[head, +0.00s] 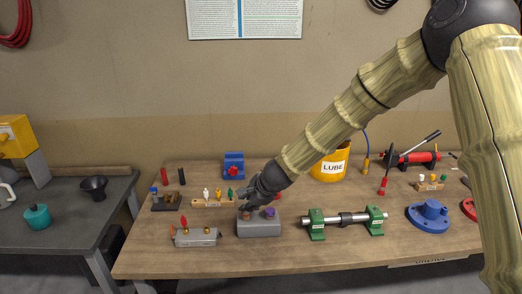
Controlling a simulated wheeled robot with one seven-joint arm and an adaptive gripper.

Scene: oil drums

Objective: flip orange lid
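A grey block (260,228) sits near the front of the wooden bench. A small purple cap (270,212) stands on its top right. A small orange-brown spot (246,215) shows on its top left, partly behind my fingers; I cannot tell for sure that it is the orange lid, or whether it is up or down. My dark gripper (245,199) hangs just above and behind this left part of the block, pointing down to the left. Its fingers are small and overlap the background, so their opening and any contact are unclear.
A rack with small coloured bottles (212,202) stands close left of my gripper. A green-ended shaft stand (346,222) is to the right. Behind stand a blue vise (234,165) and a yellow LUBE bucket (331,165).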

